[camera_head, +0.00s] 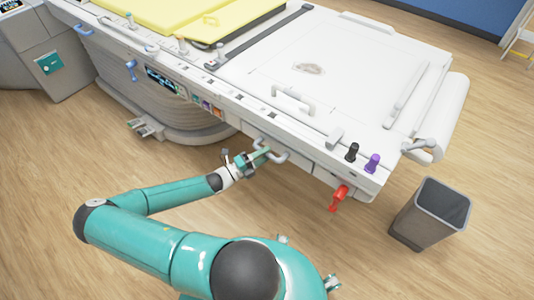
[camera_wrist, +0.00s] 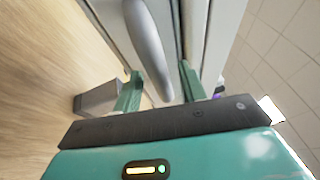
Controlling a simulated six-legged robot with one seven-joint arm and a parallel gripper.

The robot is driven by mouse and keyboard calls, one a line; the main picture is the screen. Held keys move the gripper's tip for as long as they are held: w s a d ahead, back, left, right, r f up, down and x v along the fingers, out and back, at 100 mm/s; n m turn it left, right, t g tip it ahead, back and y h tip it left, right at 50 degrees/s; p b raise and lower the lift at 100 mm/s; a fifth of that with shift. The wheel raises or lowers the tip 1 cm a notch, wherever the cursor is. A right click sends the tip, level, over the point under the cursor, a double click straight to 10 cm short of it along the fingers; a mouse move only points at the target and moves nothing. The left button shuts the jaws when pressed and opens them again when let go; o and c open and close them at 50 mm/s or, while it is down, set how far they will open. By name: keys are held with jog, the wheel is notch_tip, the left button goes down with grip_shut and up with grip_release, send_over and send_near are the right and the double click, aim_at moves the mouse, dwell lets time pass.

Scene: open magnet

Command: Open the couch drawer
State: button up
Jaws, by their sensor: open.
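The couch (camera_head: 330,75) is a long white table running from the upper left to the right in the head view. A grey loop handle (camera_head: 283,156) sticks out from its near side, on what looks like the drawer front (camera_head: 300,165). My gripper (camera_head: 262,152) is at this handle. In the wrist view the handle (camera_wrist: 148,45) is a smooth grey bar that reaches down between the two green fingers of my gripper (camera_wrist: 160,85). The fingers are apart, one on each side of the bar. I cannot tell whether either finger touches it.
A grey bin (camera_head: 430,212) stands on the wooden floor at the right. A red lever (camera_head: 338,197) hangs from the couch's near edge, right of the handle. Black and purple knobs (camera_head: 372,162) stand at the couch corner. The floor in front is mostly free.

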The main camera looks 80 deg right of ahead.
jog(key=shift+s+d+r, duration=0.15)
jog(key=shift+s+d, duration=0.25)
jog(key=shift+s, duration=0.1)
grip_shut()
jog(key=shift+w+a, duration=0.1)
jog(key=shift+a, duration=0.05)
jog(key=w+a, duration=0.4)
jog(key=a, duration=0.5)
jog(key=w+a, duration=0.4)
jog(key=a, duration=0.5)
jog(key=shift+a, duration=0.15)
grip_release()
